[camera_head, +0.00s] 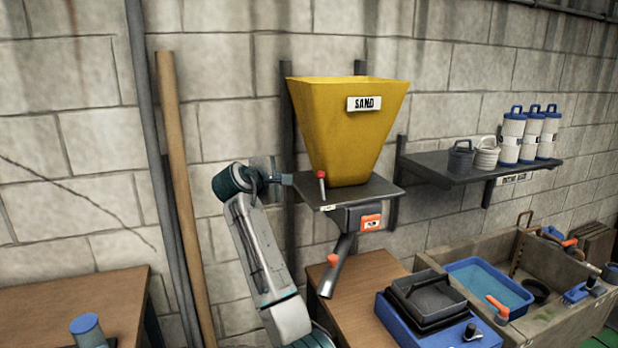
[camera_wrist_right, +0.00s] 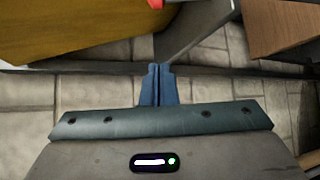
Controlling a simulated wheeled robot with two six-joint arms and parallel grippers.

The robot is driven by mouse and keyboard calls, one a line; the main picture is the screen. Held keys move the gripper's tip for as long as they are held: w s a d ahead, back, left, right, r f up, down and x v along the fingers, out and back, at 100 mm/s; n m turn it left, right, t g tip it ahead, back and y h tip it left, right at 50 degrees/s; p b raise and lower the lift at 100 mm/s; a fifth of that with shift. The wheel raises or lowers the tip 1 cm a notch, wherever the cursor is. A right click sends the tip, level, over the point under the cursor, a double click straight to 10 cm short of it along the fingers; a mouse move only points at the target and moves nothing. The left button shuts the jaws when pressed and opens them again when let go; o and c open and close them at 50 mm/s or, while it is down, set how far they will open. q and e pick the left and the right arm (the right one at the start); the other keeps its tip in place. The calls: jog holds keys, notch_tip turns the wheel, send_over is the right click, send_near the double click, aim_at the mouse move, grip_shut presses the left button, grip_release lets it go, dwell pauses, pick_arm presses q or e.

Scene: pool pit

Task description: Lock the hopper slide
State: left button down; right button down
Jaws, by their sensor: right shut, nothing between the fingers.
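The yellow hopper (camera_head: 350,125) labelled SAND stands on a dark wall shelf (camera_head: 382,191). A red-knobbed lever (camera_head: 321,184) stands upright at the shelf's front left. Below hang a dark box with an orange label (camera_head: 371,222) and a slanted grey chute (camera_head: 338,270) with a red knob (camera_head: 333,260). My right gripper (camera_head: 284,178) is at the shelf's left edge, left of the lever and apart from it. In the right wrist view its blue fingers (camera_wrist_right: 158,85) are together and empty, with the yellow hopper (camera_wrist_right: 70,25) at upper left and a red part (camera_wrist_right: 155,3) at the top edge. My left gripper is not in view.
A wooden table (camera_head: 365,270) stands under the chute, with a blue box and black trays (camera_head: 425,300) to its right. A wall shelf (camera_head: 465,170) with canisters is farther right. A wooden pole (camera_head: 180,190) leans at left. Open wall space lies left of the hopper.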

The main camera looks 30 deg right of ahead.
aim_at(322, 186)
jog(key=shift+w+d+f+p, duration=0.25)
jog(key=shift+d+p, duration=0.75)
jog(key=shift+d, duration=0.55)
jog(key=shift+w+d+f+p, duration=0.1)
jog(key=shift+d+f+p, duration=0.15)
jog(key=shift+d+p, duration=1.05)
jog(key=shift+w+d+f+p, duration=0.25)
jog(key=shift+d+p, duration=0.5)
jog(key=shift+d, duration=1.05)
jog(key=shift+s, duration=0.1)
jog(key=shift+s+b, duration=0.1)
jog(key=shift+b, duration=0.35)
